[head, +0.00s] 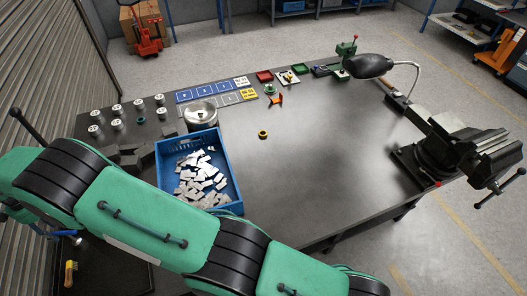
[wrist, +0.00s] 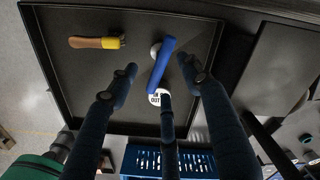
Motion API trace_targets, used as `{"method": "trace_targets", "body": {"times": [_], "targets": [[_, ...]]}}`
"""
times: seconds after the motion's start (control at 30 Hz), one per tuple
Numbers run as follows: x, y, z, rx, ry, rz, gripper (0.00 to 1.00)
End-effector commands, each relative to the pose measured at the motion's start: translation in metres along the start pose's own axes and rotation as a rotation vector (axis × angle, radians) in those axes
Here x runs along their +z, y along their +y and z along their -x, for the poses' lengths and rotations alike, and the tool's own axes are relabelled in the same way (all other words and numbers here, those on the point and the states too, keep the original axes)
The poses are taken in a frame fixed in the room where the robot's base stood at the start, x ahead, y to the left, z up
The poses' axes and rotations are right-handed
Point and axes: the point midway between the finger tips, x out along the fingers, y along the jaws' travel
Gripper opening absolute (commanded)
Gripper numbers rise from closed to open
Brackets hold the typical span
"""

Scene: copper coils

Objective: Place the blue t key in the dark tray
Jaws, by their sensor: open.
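The tray is a black, low-rimmed square.
A wooden-handled tool with a yellow collar (wrist: 97,43) lies in the tray's left part. A blue crate (head: 239,207) of white pieces stands on the dark workbench (head: 315,165). A vise (head: 460,155) and lamp (head: 368,65) are at right. The bench's middle is mostly clear.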

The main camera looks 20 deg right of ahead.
Motion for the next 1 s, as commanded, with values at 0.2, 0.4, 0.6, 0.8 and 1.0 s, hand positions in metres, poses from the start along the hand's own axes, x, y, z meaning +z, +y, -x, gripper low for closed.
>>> {"method": "trace_targets", "body": {"times": [0.2, 0.4, 0.6, 0.8, 1.0], "targets": [[-0.019, 0.003, 0.024, -0.013, 0.0, 0.012, 0.49], [-0.062, 0.016, 0.076, -0.038, 0.002, 0.045, 0.49], [-0.118, 0.043, 0.14, -0.07, 0.009, 0.094, 0.49], [-0.171, 0.08, 0.201, -0.102, 0.022, 0.144, 0.49], [-0.218, 0.125, 0.256, -0.132, 0.041, 0.193, 0.49]]}}
